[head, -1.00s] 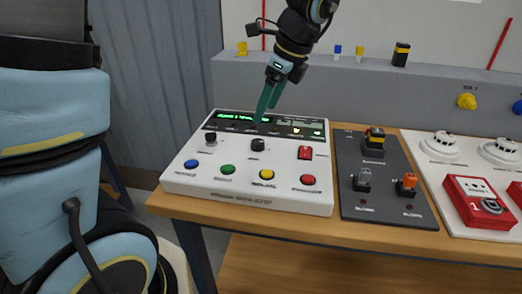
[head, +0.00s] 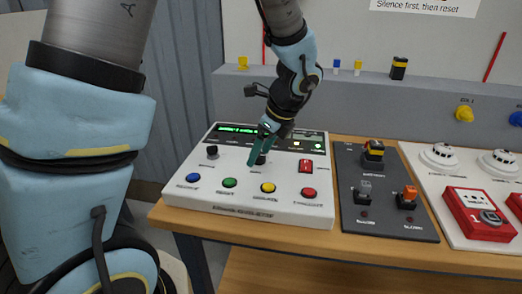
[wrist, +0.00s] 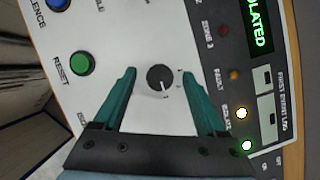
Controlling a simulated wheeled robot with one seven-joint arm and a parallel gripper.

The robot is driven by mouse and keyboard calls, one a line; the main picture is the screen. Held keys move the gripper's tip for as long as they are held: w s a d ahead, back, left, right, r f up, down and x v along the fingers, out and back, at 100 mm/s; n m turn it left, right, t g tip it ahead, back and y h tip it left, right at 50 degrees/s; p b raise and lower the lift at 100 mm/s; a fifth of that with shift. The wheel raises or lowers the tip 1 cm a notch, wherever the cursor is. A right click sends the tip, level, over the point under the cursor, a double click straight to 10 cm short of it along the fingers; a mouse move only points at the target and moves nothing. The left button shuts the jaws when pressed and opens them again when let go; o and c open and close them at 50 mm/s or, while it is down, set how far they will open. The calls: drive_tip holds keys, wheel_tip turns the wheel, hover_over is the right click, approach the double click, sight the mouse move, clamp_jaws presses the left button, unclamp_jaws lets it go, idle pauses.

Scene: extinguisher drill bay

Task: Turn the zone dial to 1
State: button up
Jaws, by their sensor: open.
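The zone dial (wrist: 160,78), a round black knob with a white pointer line, stands on the white control panel (head: 178,191). In the wrist view it lies between the tips of my gripper (wrist: 158,72), with a gap on each side. The pointer line runs toward the lower edge of that picture; the small marks around the knob are too blurred to read surely. In the head view my gripper (head: 257,155) is low over the panel, and its green fingers partly hide the dial (head: 261,159). My gripper is open and holds nothing.
Blue (head: 193,177), green (head: 229,183), yellow (head: 268,188) and red (head: 309,193) buttons line the panel's front. Another black knob (head: 211,151) stands left of the dial, a red switch (head: 305,166) to the right. A dark board (head: 378,220) with switches lies further right.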

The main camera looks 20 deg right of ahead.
drive_tip(key=shift+c, duration=0.3)
clamp_jaws()
idle(0.4)
